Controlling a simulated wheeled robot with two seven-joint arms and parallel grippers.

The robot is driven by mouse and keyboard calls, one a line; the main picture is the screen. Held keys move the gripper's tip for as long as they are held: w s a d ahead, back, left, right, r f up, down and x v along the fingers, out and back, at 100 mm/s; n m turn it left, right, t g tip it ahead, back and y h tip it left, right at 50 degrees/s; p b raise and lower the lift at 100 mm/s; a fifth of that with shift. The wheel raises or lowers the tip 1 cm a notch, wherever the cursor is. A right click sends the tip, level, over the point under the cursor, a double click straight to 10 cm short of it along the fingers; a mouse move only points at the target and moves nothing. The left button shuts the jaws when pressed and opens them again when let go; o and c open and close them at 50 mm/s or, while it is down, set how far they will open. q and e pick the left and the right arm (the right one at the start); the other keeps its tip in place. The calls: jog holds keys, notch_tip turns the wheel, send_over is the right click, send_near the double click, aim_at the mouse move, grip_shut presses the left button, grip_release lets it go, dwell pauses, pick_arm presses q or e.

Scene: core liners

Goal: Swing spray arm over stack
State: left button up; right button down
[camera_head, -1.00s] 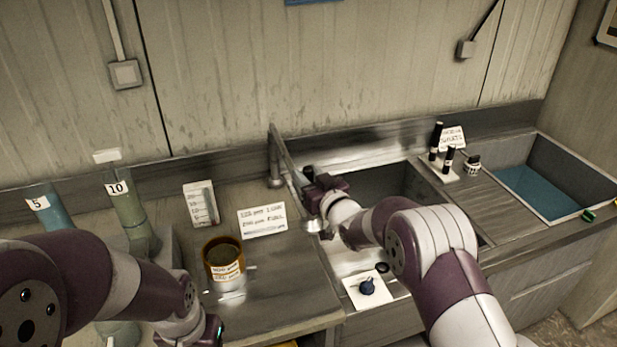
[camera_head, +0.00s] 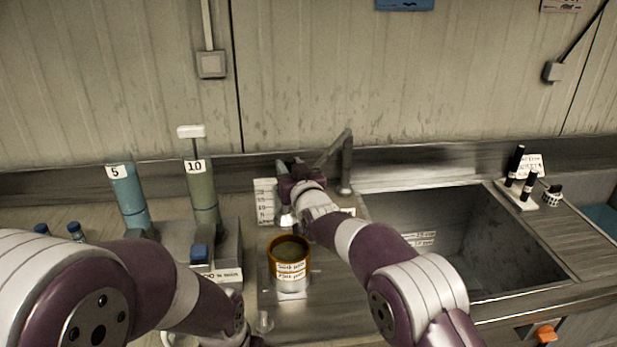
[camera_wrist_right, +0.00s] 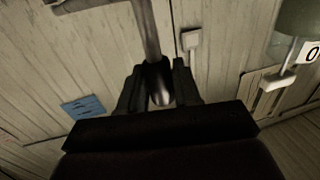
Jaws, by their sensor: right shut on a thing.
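The spray arm (camera_head: 331,152) is a grey metal pipe on an upright post (camera_head: 346,175) behind the sink's left edge. It now slants left from the post toward the stack. My right gripper (camera_head: 286,172) is shut on its free end; the right wrist view shows the pipe end (camera_wrist_right: 158,82) between the two fingers. The stack (camera_head: 290,265) is an orange-rimmed cup with dark contents and white labels, standing on the counter. My right gripper is above and behind it, close to its line. My left arm is at the lower left; its gripper is cut off at the bottom edge.
A deep sink (camera_head: 440,235) opens to the right. A blue cylinder marked 5 (camera_head: 128,195) and a green one marked 10 (camera_head: 202,190) stand at left. A scale card (camera_head: 264,200) leans behind the stack. Black bottles (camera_head: 515,165) stand right of the sink.

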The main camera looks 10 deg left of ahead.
jog(key=shift+r, duration=0.25)
jog(key=shift+a, duration=0.1)
jog(key=c, duration=0.9)
grip_release()
jog(key=shift+c, duration=0.2)
jog(key=shift+f, duration=0.1)
jog(key=shift+s+d+f+b, duration=0.15)
jog(key=shift+s+d+b, duration=0.05)
jog(key=shift+s+b, duration=0.1)
jog(key=b+v, duration=0.4)
jog(key=v, duration=0.8)
jog(key=shift+b, duration=0.3)
jog(key=shift+d, duration=0.1)
